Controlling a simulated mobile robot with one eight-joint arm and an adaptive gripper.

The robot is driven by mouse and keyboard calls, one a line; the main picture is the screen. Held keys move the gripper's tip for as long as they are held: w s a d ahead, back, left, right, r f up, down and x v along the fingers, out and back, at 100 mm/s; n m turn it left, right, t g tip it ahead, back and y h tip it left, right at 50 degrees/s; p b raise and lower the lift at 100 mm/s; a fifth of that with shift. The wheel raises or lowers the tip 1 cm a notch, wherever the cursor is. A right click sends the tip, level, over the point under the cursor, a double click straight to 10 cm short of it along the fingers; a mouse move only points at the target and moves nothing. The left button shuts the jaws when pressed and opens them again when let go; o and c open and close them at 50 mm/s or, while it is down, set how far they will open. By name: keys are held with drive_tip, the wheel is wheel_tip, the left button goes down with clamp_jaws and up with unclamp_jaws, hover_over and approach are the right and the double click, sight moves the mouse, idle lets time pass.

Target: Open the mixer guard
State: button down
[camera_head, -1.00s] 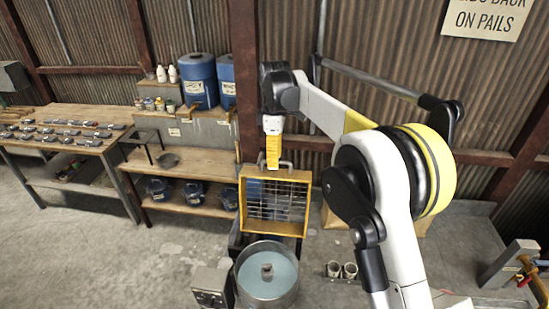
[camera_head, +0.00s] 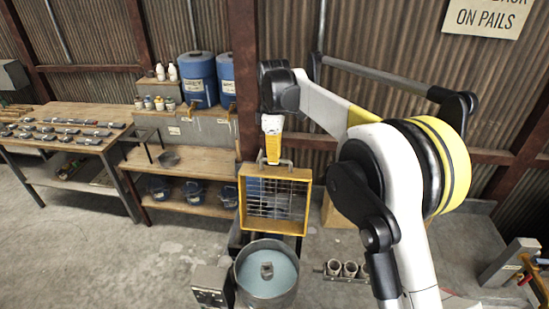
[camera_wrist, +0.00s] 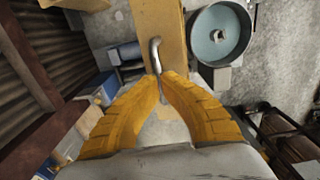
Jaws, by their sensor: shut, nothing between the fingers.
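The mixer guard (camera_head: 243,209) is a yellow frame with a wire grid. It stands raised, nearly upright, behind the round mixer pot (camera_head: 240,279), which holds pale blue liquid. A grey handle (camera_head: 286,162) sits on the guard's top edge. My gripper (camera_head: 273,160) points down at that top edge, its yellow fingers beside the handle. In the wrist view my gripper (camera_wrist: 160,78) has its fingertips together, right by the handle (camera_wrist: 154,50); whether they touch it I cannot tell. The pot also shows in the wrist view (camera_wrist: 243,52), with its opening uncovered.
A control box (camera_head: 209,286) stands left of the pot. Shelves (camera_head: 170,160) with blue drums (camera_head: 200,80) are behind on the left, beside a workbench (camera_head: 75,112). The floor at front left is clear.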

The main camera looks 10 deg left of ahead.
drive_tip(key=s+r+t+b, duration=0.1)
drive_tip(key=s+t+b, duration=0.1)
drive_tip(key=s, duration=0.6)
drive_tip(key=shift+s+d+b, duration=0.3)
drive_tip(key=shift+s+b, duration=0.1)
drive_tip(key=shift+b, duration=0.35)
drive_tip(key=c, duration=1.5)
unclamp_jaws()
drive_tip(key=shift+w, duration=0.15)
drive_tip(key=shift+r, duration=0.2)
wheel_tip(320, 180, up, 12)
drive_tip(key=s, duration=0.2)
drive_tip(key=shift+s+f, duration=0.2)
drive_tip(key=shift+f, duration=0.05)
